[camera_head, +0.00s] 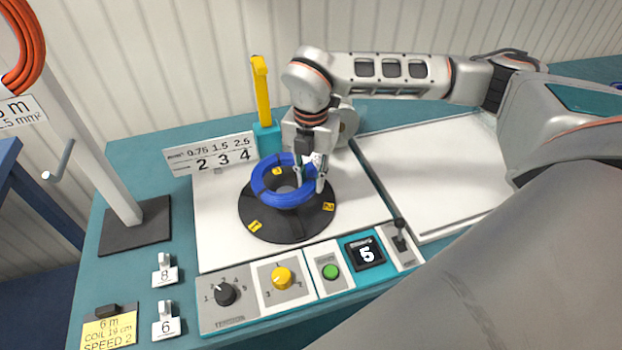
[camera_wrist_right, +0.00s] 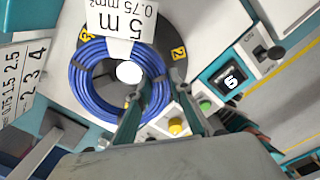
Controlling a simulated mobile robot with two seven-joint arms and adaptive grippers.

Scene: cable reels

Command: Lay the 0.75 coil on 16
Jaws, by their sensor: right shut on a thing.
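The blue coil (camera_head: 270,194) is on or just above the black round plate (camera_head: 262,225); I cannot tell if they touch. In the right wrist view the coil (camera_wrist_right: 92,96) is a ring around a pale hub, with a white tag (camera_wrist_right: 125,18) reading 5 m, 0.75 mm². My right gripper (camera_head: 311,177) reaches down at the coil's right side and is shut on its band. Its fingers (camera_wrist_right: 160,112) show on either side of the band in the wrist view. My left gripper is not in view. No place marked 16 can be made out.
A control panel (camera_head: 240,312) with knobs, a green button and a display reading 5 lies in front. Markers 8 (camera_head: 165,275) and 6 (camera_head: 166,326) stand at left. A post (camera_head: 85,110) holds an orange coil (camera_head: 28,45). A bare white board (camera_head: 430,165) lies at right.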

